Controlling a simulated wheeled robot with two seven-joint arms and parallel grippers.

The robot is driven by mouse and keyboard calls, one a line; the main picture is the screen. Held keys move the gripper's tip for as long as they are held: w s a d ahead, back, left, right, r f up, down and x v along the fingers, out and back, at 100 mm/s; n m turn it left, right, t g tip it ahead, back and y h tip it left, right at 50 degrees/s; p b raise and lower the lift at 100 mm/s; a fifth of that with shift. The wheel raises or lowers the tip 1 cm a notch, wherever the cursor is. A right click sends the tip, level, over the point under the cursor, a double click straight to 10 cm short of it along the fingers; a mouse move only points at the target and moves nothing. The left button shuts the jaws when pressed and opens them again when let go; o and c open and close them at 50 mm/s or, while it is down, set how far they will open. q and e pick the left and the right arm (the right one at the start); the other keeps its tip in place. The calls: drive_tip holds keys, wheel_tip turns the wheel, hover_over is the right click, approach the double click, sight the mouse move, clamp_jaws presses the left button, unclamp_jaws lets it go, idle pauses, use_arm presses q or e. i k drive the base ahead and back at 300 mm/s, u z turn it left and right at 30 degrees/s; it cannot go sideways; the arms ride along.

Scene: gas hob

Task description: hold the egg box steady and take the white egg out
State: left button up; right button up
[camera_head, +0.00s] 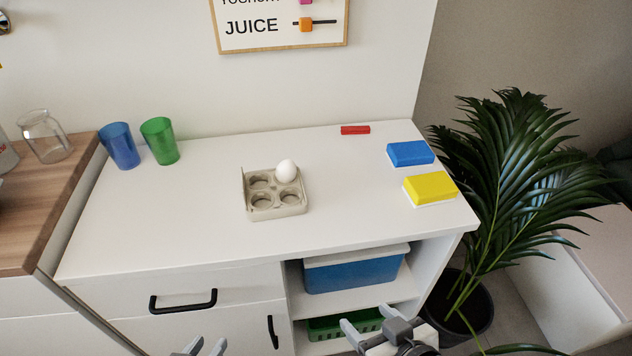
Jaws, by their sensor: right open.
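The beige egg box (276,212) stands open in the middle of the white counter. The white egg (286,170) sits in its back right cup, and the other cups look empty. My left gripper (207,345) shows only its fingertips at the bottom edge, in front of the drawers; they are apart with nothing between them. My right gripper (366,318) is open and empty at the bottom, in front of the lower shelf. Both are well away from the egg box.
A blue cup (120,146) and a green cup (160,141) stand at the counter's back left. A red block (355,130), a blue sponge (410,153) and a yellow sponge (430,188) lie at the right. The counter around the egg box is clear.

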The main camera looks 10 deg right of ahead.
sight(286, 171)
drive_tip(key=z, duration=0.2)
drive_tip(key=k, duration=0.3)
drive_tip(key=z, duration=0.95)
drive_tip(key=k, duration=0.95)
drive_tip(key=z, duration=0.9)
drive_tip(key=i, duration=1.4)
drive_tip(key=u, duration=1.35)
drive_tip(key=i, duration=0.8)
drive_tip(key=u, duration=0.85)
